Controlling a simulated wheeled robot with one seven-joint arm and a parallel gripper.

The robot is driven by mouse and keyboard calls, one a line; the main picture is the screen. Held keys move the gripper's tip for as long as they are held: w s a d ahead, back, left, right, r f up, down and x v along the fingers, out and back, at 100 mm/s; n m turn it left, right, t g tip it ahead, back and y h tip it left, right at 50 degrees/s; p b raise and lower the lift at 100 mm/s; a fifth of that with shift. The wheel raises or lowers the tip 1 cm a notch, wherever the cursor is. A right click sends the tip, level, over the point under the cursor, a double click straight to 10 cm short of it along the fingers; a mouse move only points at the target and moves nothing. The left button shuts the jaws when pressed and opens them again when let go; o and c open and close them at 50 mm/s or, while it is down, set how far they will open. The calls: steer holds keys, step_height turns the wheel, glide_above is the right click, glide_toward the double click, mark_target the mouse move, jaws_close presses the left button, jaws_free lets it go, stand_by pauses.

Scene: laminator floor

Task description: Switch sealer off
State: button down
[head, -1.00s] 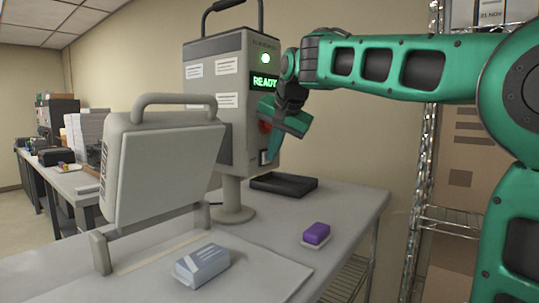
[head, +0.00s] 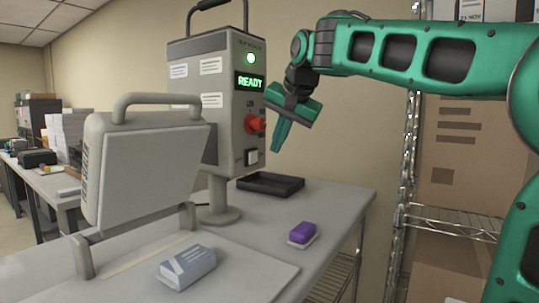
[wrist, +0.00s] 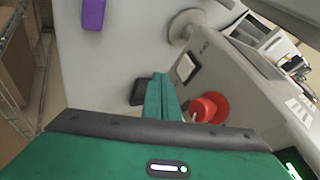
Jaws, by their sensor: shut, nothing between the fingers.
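The sealer's grey control box (head: 211,99) stands on a post at the bench's back. Its green lamp (head: 250,58) is lit and its display (head: 250,81) reads READY. A red knob (head: 255,123) sits on the front panel, with a white rocker switch (head: 251,157) in a dark frame below it. In the wrist view the red knob (wrist: 209,107) is right of my fingertips and the switch (wrist: 186,68) is just beyond them. My gripper (head: 276,148) is shut and empty, pointing down in front of the panel, to the right of the knob and switch. I see no clear contact.
A grey press with a handle (head: 140,165) stands at the front left. A blue-grey packet (head: 187,268), a purple block (head: 302,232) and a black tray (head: 270,184) lie on the bench (head: 345,205). A wire rack (head: 398,190) stands at the right.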

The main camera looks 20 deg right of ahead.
mark_target(253, 157)
steer(key=v, duration=0.6)
steer(key=shift+d, duration=0.25)
steer(key=shift+s+r, duration=0.1)
steer(key=shift+s+a+r+n+y, duration=0.2)
steer(key=shift+s+a+n+y, duration=0.1)
steer(key=shift+s+a+n, duration=0.2)
steer(key=w+a+f, duration=0.3)
steer(key=w+f, duration=0.5)
steer(key=shift+w, duration=0.4)
steer(key=shift+a, duration=0.1)
